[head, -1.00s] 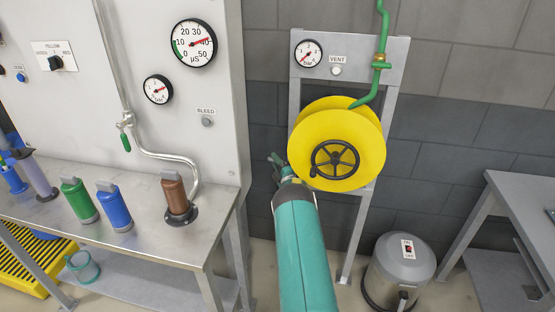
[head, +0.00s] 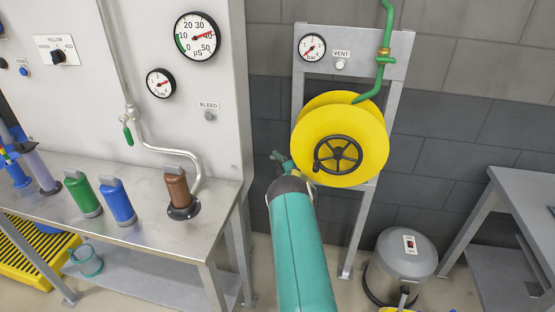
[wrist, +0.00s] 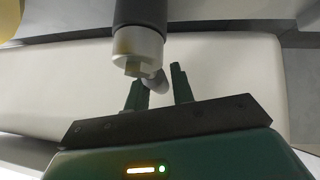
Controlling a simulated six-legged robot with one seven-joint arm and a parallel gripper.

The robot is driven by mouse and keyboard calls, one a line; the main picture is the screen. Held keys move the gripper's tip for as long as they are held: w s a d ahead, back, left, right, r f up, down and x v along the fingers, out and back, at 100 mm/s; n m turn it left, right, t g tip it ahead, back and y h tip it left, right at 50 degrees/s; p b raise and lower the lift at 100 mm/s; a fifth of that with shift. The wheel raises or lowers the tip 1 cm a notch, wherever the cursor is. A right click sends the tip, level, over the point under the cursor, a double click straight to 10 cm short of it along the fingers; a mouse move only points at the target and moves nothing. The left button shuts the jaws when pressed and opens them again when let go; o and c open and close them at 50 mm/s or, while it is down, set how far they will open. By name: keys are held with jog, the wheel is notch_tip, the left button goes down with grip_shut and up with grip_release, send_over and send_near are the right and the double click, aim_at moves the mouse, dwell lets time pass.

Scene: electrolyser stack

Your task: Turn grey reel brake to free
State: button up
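A yellow hose reel (head: 305,150) with a dark handwheel (head: 338,154) is mounted on a grey frame against the wall. I cannot pick out a grey brake or its marking in the head view. My gripper (head: 281,160) is at the reel's left side, partly hidden by my teal arm. In the wrist view my gripper (wrist: 160,90) shows two dark green fingers standing apart. A dark cylinder with a grey metal end (wrist: 138,45) lies just ahead of them. A small grey rounded piece (wrist: 156,82) shows between the fingers; I cannot tell whether they touch it.
A steel bench (head: 145,200) with green, blue and brown canisters stands on the left. The reel's frame (head: 350,235) has legs reaching the floor. A grey drum (head: 402,262) stands below right, before a grey table (head: 520,190). A green hose (head: 388,20) runs above the reel.

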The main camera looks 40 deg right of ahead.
jog(key=shift+o, duration=1.3)
